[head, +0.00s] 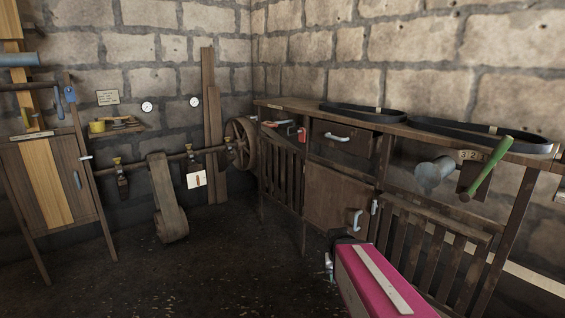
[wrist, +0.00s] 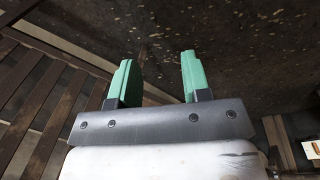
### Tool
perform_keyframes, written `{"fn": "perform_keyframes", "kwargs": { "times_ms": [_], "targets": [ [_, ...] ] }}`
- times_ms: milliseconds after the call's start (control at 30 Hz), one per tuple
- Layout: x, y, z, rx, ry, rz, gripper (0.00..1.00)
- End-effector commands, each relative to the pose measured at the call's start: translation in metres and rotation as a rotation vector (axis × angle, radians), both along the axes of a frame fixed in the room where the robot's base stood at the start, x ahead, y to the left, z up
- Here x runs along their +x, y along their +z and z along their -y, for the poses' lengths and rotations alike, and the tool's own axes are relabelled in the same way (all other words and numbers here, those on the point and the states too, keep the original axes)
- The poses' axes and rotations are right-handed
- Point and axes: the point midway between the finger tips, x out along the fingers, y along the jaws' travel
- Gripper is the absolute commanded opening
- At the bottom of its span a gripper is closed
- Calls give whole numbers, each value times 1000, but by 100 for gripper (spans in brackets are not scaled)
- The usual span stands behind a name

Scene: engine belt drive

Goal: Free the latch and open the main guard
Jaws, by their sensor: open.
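In the head view, a brown wooden panel (head: 332,190) stands upright under the bench, with a pale metal handle (head: 355,219) near its right edge. A small pale latch-like piece (head: 374,207) sits just right of the handle. Slatted wooden sections stand to its left (head: 281,178) and right (head: 437,246); I cannot tell which part is the main guard. In the wrist view, my gripper (wrist: 160,76) is open, its two green fingers apart with nothing between them. Dark floor lies beyond the fingertips, and wooden slats (wrist: 32,95) are to their left. No contact shows.
The bench top (head: 290,104) carries black belts (head: 472,133). A green handle (head: 487,165) and a grey cylinder (head: 435,174) project at right. A shaft with a wheel (head: 241,143) runs along the back wall. A wooden cabinet (head: 52,183) stands left. The middle floor (head: 235,255) is clear.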

Motion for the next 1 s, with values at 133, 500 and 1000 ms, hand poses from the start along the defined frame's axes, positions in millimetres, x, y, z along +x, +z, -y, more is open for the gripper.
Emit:
{"fn": "perform_keyframes", "kwargs": {
  "times_ms": [133,500,1000],
  "targets": [
    [-11,3,-15,86,75,-18,45],
    [37,-17,35,-231,365,-30,45],
    [173,-10,114,-1068,1139,-295,45]
  ]
}}
